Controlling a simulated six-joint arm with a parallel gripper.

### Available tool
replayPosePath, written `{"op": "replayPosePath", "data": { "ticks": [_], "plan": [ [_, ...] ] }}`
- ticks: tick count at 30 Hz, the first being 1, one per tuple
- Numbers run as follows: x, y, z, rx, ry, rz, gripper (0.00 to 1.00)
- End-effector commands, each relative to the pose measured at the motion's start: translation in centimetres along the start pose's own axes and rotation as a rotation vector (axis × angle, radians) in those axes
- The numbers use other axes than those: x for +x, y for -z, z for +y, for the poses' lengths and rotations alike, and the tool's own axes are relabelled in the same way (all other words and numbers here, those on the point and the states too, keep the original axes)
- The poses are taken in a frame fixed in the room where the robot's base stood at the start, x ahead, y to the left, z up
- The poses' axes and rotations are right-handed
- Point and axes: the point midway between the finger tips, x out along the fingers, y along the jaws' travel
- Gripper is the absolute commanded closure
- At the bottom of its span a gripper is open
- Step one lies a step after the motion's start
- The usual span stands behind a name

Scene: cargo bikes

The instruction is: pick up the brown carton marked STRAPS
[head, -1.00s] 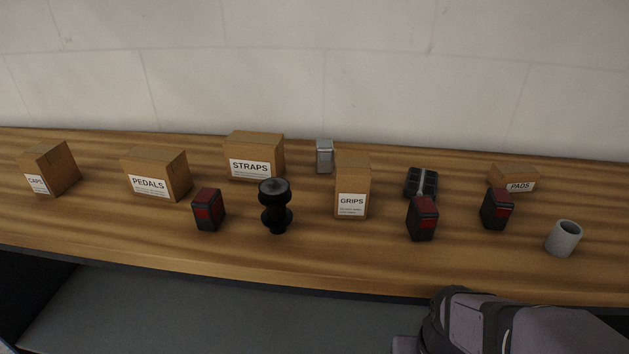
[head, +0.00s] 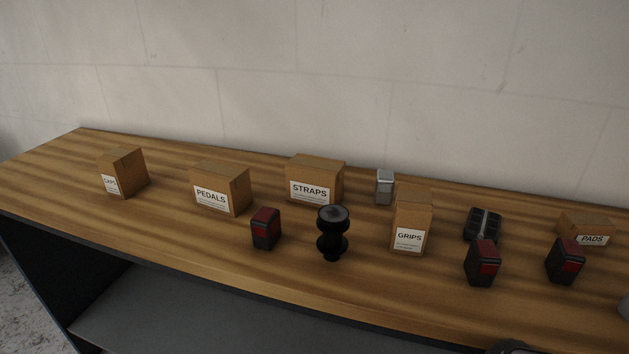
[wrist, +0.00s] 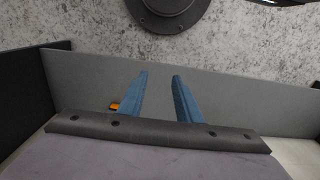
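The brown STRAPS carton (head: 315,172) stands at the back of the wooden bench top in the head view, its white label facing me. The black spool-shaped part (head: 332,233) stands in front of its right side. In the wrist view my gripper (wrist: 160,75) shows two blue fingers spread apart with nothing between them. It points at a grey panel and a speckled floor, away from the bench top. The carton does not show in the wrist view.
On the bench top (head: 165,240) the PEDALS carton (head: 235,188) and CAPS carton (head: 128,170) stand left of STRAPS. A silver box (head: 384,187) and the GRIPS carton (head: 413,215) stand right. A black-red block (head: 266,229) stands in front.

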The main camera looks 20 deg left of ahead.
Motion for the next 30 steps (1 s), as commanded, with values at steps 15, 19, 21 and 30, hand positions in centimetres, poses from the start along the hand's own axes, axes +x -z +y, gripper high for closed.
{"op": "replayPosePath", "data": {
  "ticks": [15,19,21,30],
  "plan": [
    [0.0,0.0,0.0,0.0,0.0,0.0,0.64],
    [0.0,0.0,0.0,0.0,0.0,0.0,0.33],
    [0.0,0.0,0.0,0.0,0.0,0.0,0.16],
    [0.0,0.0,0.0,0.0,0.0,0.0,0.0]
  ]
}}
